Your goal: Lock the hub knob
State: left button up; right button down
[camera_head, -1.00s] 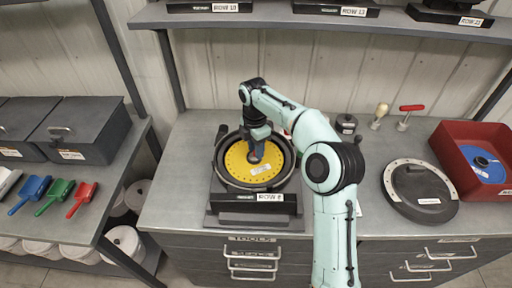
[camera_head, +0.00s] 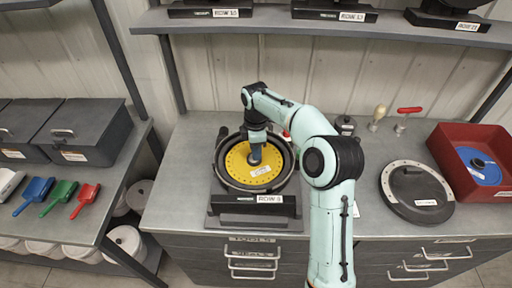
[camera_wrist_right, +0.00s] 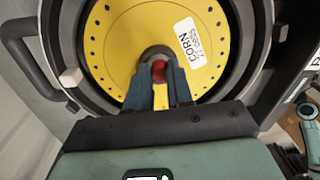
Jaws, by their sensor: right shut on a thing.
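The seed meter (camera_head: 220,176) stands open on the bench, with its black round housing and a label on its front. A yellow seed plate (camera_head: 238,172) lies in it; the plate also fills the upper part of the right wrist view (camera_wrist_right: 115,45), with a "CORN" label. The hub knob (camera_wrist_right: 159,70) at the plate's centre shows red between my blue fingertips. My right gripper (camera_head: 256,158) reaches down to the hub and is shut on the knob. The fingers hide most of the knob, so I cannot tell its turn. My left gripper is not in view.
A black round cover (camera_head: 415,190) lies on the bench at right. A red bin (camera_head: 455,165) with a blue plate (camera_head: 485,172) stands beyond it. A red-handled tool (camera_head: 408,112) stands at the back. Scoops (camera_head: 58,197) lie on the left bench.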

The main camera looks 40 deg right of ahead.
jog(key=m, duration=0.2)
jog(key=shift+m+p, duration=0.3)
jog(key=shift+m, duration=0.1)
jog(key=m, duration=0.3)
jog(key=shift+m, duration=0.3)
jog(key=m, duration=0.3)
jog(key=shift+s+p, duration=0.1)
jog(key=shift+p, duration=0.25)
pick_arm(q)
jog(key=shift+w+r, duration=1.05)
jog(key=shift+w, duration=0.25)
pick_arm(e)
jog(key=shift+m+t, duration=0.3)
jog(key=shift+m, duration=1.4)
jog(key=c, duration=1)
grip_release()
jog(key=shift+r, duration=0.1)
